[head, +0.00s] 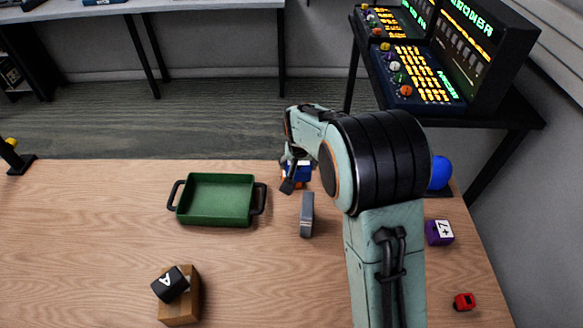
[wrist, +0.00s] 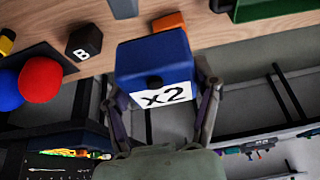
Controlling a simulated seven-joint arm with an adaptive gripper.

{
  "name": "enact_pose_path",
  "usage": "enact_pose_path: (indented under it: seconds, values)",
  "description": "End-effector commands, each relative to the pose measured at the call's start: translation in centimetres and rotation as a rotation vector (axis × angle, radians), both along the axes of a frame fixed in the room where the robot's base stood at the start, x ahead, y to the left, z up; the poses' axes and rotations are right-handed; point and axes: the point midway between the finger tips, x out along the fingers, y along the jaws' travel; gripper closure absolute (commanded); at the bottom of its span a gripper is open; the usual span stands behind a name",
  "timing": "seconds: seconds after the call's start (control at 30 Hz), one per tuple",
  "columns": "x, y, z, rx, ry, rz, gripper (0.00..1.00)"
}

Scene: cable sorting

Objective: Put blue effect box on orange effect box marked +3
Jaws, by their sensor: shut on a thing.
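The blue effect box (wrist: 155,60), with a white "x2" label, is between the two fingers of my gripper (wrist: 160,108) in the wrist view. My gripper is shut on it. In the head view the blue box (head: 303,171) is partly hidden by my gripper (head: 292,178), near the far edge of the table. An orange box (wrist: 169,21) shows just beyond the blue box in the wrist view, mostly hidden by it. In the head view a bit of orange (head: 287,183) shows below the blue box. No +3 mark is visible. I cannot tell whether the two boxes touch.
A green tray (head: 217,219) stands to the left and a grey box (head: 307,215) nearer. A black "A" cube (head: 170,285) leans on a brown box (head: 181,309). A purple box (head: 439,232), red block (head: 464,301) and blue ball (head: 441,172) are at right.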

Motion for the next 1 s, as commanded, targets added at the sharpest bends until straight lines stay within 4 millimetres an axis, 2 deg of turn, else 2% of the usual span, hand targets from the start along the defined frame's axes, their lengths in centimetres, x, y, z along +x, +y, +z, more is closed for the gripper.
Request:
enact_pose_path:
  seconds: [0.03, 0.17, 0.3, 0.4, 0.63, 0.8, 1.0]
  values:
    - [1.5, 0.2, -0.9, -0.001, 0.002, 0.0, 0.78]
    - [4.9, 0.8, -2.6, -0.001, 0.002, 0.0, 0.78]
    - [7.1, 1.2, -5.5, -0.001, 0.002, -0.001, 0.78]
    - [8.2, 1.4, -6.7, 0.0, 0.001, -0.002, 0.78]
    - [9.4, 1.6, -8.2, 0.0, 0.001, -0.002, 0.78]
    - [9.3, 1.6, -10.8, 0.0, 0.003, -0.002, 0.78]
    - [9.3, 1.6, -11.0, 0.001, -0.001, -0.002, 0.78]
